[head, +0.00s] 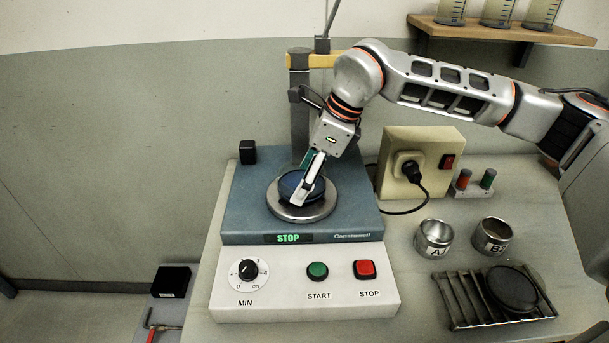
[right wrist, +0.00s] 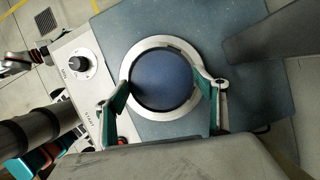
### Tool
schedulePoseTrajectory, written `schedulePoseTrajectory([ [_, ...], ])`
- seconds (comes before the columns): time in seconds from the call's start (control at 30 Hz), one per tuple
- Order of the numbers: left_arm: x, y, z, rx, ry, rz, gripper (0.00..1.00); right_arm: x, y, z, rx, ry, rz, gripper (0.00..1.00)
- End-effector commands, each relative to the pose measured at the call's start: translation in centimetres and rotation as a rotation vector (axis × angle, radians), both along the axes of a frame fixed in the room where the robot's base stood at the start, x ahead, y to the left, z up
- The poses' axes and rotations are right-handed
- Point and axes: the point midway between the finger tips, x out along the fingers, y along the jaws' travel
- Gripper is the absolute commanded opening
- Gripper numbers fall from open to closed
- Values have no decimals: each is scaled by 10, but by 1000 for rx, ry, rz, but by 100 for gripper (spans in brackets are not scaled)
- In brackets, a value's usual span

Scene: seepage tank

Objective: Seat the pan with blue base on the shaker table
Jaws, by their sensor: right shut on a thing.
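The pan with blue base (head: 289,184) sits within the pale ring of the shaker table (head: 318,213), on the blue-grey deck. In the right wrist view its blue round base (right wrist: 165,78) lies inside the ring (right wrist: 146,48). My right gripper (head: 308,192) is shut on the pan from above, with a green-padded finger on each side of it in the right wrist view (right wrist: 166,104). The gripper covers part of the pan in the head view. I cannot tell whether the pan is fully down in the ring.
The display (head: 288,239) reads STOP above a dial (head: 247,271), a green START button (head: 318,271) and a red STOP button (head: 364,269). A column (head: 299,110) rises behind. Two cups (head: 434,238) and a rack (head: 465,300) with a dark disc (head: 512,289) stand at right.

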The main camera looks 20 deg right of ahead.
Motion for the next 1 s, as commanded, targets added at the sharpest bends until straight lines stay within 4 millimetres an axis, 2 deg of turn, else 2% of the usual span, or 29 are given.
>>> schedulePoseTrajectory([
  [0.27, -1, 0, -5, 0, 2, -1, 90, 0, 0, -7, 0, 0, 0, 46],
  [0.3, -1, 0, -4, 0, 2, -1, 90, 0, 0, -6, 1, 0, 0, 78],
  [0.37, -1, 0, -4, 0, 2, -1, 90, 0, 0, -6, 1, 0, 0, 90],
  [0.77, -1, 1, -2, 3, 0, -2, 90, 0, -1, -3, 0, -1, 0, 90],
  [0.87, -1, 1, -3, 2, 1, -1, 90, -1, -4, 6, 1, -3, 0, 90],
  [1.0, -1, 0, -3, 1, 1, 0, 90, -5, -13, 30, 1, -5, -3, 90],
])
